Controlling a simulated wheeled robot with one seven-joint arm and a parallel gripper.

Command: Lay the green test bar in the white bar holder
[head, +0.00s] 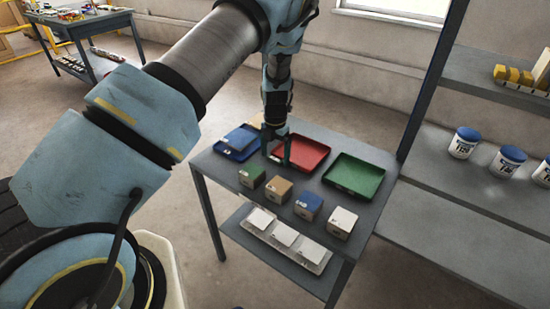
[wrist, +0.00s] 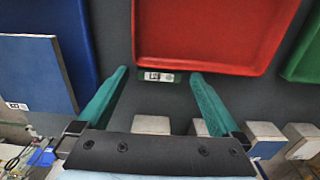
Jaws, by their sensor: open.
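My gripper (head: 277,160) is open and empty above the table, at the near edge of the red tray. A green-faced block (head: 251,174) stands on the table at the left end of a row, just in front of and left of my gripper. I cannot clearly identify a white bar holder. A white rack (head: 316,266) with several white pieces is on the table's lower shelf.
The red tray (head: 323,159) stands between a blue tray (head: 229,154) with a blue tile (head: 242,136) and a green tray (head: 355,175). Tan (head: 278,190), blue (head: 308,205) and white (head: 342,222) blocks continue the row. Shelves (head: 470,160) with tubs rise at right.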

